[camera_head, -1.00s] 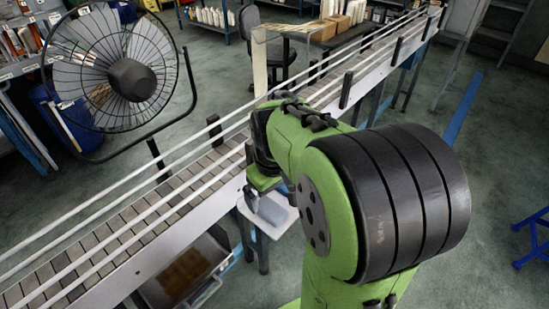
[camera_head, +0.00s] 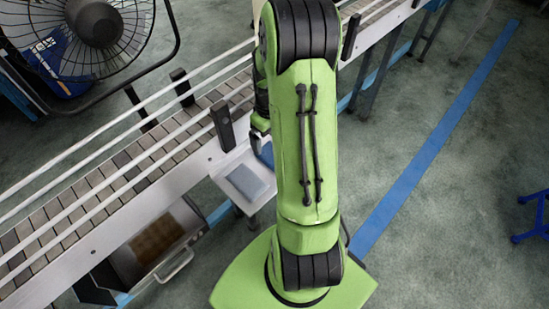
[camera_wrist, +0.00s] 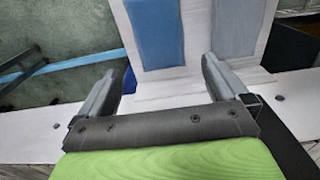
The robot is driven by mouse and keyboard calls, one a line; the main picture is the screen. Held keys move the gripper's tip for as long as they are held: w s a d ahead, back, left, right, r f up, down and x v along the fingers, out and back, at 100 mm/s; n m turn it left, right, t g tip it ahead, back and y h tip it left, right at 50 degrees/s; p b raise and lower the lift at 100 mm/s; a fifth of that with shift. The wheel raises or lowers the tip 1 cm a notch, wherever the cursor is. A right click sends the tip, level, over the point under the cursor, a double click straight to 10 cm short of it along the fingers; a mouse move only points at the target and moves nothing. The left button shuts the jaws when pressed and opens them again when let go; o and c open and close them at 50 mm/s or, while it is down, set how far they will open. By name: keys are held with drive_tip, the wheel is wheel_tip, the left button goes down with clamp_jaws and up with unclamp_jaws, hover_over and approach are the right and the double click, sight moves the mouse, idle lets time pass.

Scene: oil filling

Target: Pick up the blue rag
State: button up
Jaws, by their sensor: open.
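The blue rag (camera_wrist: 155,32) lies flat on a white shelf (camera_wrist: 200,60) in the wrist view, above and between my fingertips in the picture. In the head view a small part of the blue rag (camera_head: 265,153) shows beside my arm, which hides the rest. A paler grey-blue rag (camera_wrist: 237,27) lies to its right on the shelf; it also shows in the head view (camera_head: 247,182). My gripper (camera_wrist: 165,66) is open with nothing between its fingers. How far it is above the shelf I cannot tell.
A conveyor (camera_head: 110,175) with rails and dark posts runs diagonally behind the shelf. A metal drawer or bin (camera_head: 155,250) with a handle is below it. A large fan (camera_head: 95,25) stands at upper left. The floor to the right is mostly clear.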

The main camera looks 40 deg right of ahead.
sight(271, 153)
drive_tip(key=f+b, duration=0.1)
drive_tip(key=f, duration=0.6)
drive_tip(key=shift+s+f+b, duration=0.15)
drive_tip(key=shift+s+b, duration=0.05)
drive_tip(key=shift+b, duration=0.2)
drive_tip(key=c, duration=1.1)
wheel_tip(271, 153, up, 10)
drive_tip(key=p, duration=0.2)
drive_tip(key=shift+p, duration=0.4)
